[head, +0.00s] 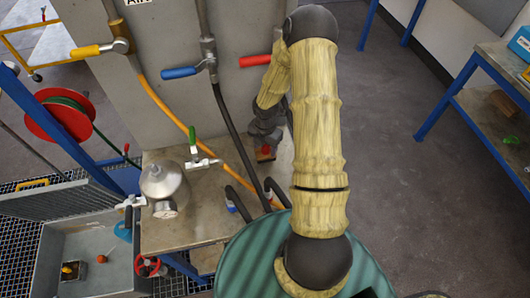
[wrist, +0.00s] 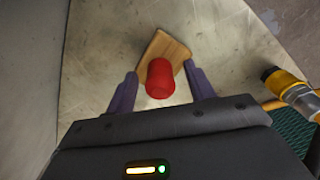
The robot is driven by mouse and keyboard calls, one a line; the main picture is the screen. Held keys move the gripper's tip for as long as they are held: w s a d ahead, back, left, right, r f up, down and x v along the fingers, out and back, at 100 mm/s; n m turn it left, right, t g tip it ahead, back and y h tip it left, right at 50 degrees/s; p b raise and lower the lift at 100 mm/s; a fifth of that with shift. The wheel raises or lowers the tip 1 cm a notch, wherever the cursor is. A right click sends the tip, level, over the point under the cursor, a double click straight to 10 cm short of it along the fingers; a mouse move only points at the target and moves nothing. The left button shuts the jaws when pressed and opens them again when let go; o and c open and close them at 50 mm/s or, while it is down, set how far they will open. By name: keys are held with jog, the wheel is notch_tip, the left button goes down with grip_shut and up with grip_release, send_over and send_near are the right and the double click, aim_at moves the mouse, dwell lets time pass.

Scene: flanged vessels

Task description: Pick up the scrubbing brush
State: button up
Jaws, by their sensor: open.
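The scrubbing brush seems to be the wooden block (wrist: 174,47) with an upright red knob (wrist: 160,78), on the metal bench top. In the wrist view the knob is between the two dark fingers of my gripper (wrist: 162,85), with a visible gap on each side. The fingers are apart and hold nothing. In the head view the red knob (head: 265,149) shows just below my gripper (head: 265,140), near the bench's right side. My arm hides part of that area, and bristles cannot be seen.
A metal vessel (head: 163,187) with a gauge stands left on the bench (head: 185,233). An orange hose (head: 172,112) and a dark hose (head: 236,135) hang from the valve panel (head: 165,30) close to my gripper. A yellow-and-black fitting (wrist: 295,92) lies to the right in the wrist view.

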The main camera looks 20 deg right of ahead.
grip_shut()
jog(key=shift+r, duration=0.6)
notch_tip(320, 180, up, 3)
jog(key=shift+f+b, duration=0.2)
jog(key=shift+b, duration=0.1)
jog(key=s+d+b, duration=0.2)
jog(key=s+d, duration=0.2)
jog(key=d, duration=1.3)
jog(key=shift+d+f, duration=0.15)
jog(key=shift+d, duration=0.1)
